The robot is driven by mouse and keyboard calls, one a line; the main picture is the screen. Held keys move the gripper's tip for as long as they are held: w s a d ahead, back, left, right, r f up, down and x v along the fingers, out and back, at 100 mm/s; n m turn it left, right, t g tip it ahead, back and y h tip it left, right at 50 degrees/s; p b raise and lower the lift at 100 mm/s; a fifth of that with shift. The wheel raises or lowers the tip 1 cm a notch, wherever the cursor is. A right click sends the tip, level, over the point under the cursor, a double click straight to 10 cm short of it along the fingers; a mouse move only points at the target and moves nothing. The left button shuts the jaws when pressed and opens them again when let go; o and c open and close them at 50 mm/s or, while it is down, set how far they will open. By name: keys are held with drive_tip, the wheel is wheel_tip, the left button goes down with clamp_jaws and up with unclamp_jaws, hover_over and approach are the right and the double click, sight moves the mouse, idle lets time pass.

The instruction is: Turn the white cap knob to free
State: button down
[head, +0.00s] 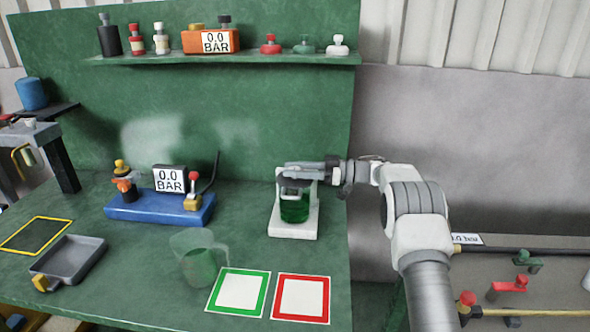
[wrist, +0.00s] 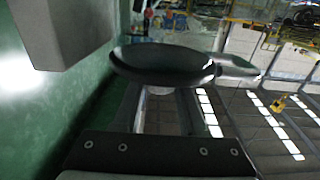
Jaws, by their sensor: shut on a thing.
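A white stand (head: 293,228) is on the right part of the green bench, with a green jar (head: 294,208) in it. My gripper (head: 300,172) reaches in from the right, level, at the top of this stand. In the wrist view its fingers (wrist: 163,88) run up to a dark round piece (wrist: 165,62) with a stub on its right, and they are shut on it. A small white bit shows between the fingers under the piece. I cannot tell whether this is the white cap knob; my gripper hides the stand's top. A white knob (head: 338,46) also sits on the shelf's right end.
A blue block with valves (head: 160,208) and a 0.0 BAR display stands left. A clear green-tinted cup (head: 198,262), a green-framed square (head: 238,292) and a red-framed square (head: 301,298) are in front. A grey tray (head: 68,260) is at far left.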

drive_tip(key=shift+f, duration=0.2)
drive_tip(key=shift+c, duration=2.2)
unclamp_jaws()
drive_tip(key=shift+a, duration=0.1)
drive_tip(key=shift+r, duration=0.1)
drive_tip(key=d, duration=1.7)
drive_tip(key=shift+s+d, duration=0.2)
drive_tip(key=shift+d, duration=0.05)
drive_tip(key=shift+d, duration=0.1)
